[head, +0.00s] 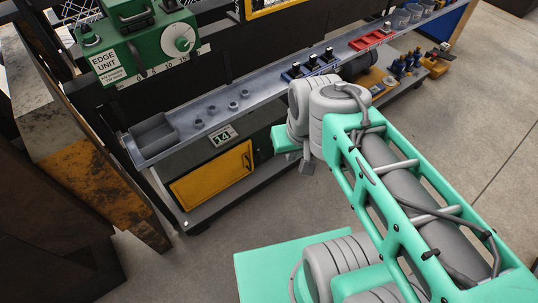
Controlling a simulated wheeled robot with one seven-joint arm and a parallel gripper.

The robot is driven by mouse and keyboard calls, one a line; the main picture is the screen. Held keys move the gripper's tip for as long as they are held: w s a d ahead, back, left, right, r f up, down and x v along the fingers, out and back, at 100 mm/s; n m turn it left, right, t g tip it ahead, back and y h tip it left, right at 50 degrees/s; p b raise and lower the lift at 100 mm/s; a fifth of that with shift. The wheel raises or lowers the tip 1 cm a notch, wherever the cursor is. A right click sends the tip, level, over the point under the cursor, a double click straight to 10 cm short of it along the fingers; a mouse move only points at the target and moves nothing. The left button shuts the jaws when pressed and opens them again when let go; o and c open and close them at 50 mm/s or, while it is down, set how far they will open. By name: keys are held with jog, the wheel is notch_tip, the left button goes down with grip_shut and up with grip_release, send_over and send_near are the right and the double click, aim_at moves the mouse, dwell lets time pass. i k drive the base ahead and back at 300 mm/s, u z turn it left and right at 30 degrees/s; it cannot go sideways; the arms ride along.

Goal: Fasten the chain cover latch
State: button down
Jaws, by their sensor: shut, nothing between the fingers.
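A yellow panel (212,174), which looks like the chain cover, is set in the dark front of the machine under the bench, left of centre in the head view. A small dark fitting (246,160) at its right edge may be the latch; it is too small to tell whether it is fastened. My gripper (307,167) is right of the panel, in front of the machine, pointing down. It is shut and empty, apart from the panel. My wrist and arm hide part of the bench front behind them.
A green edge unit (148,50) stands at the back left. Rusty plates (85,170) stand at the left. The floor before the panel is clear.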

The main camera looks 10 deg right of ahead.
aim_at(261, 157)
jog(key=u, duration=4.3)
jog(key=k, duration=1.1)
jog(key=z, duration=1.4)
